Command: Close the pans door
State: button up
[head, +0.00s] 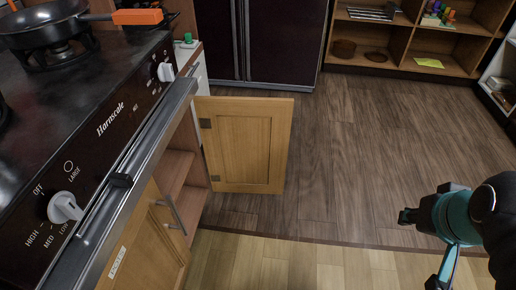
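A wooden cabinet door (242,146) stands wide open beside the stove, hinged on its left edge, with its panelled face towards me. The cabinet opening (178,172) behind it shows inner shelves. No label shows on this door. A second wooden door (145,245) nearer to me looks shut, with a bar handle and a small label too tilted to read surely. My gripper (408,216) seems to be the dark end of my teal and black arm at the right. It is well apart from the open door, and its fingers are not clear.
The stove (100,125) with an oven-style bar handle (135,165) fills the left side. A pan (45,25) with an orange handle sits on it. A dark fridge (280,45) and wooden shelves (410,65) stand behind. The floor (345,160) between door and arm is clear.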

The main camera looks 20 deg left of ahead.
aim_at(245, 140)
jog(key=i, duration=3.45)
jog(key=u, duration=5.3)
jog(key=k, duration=0.35)
jog(key=z, duration=0.65)
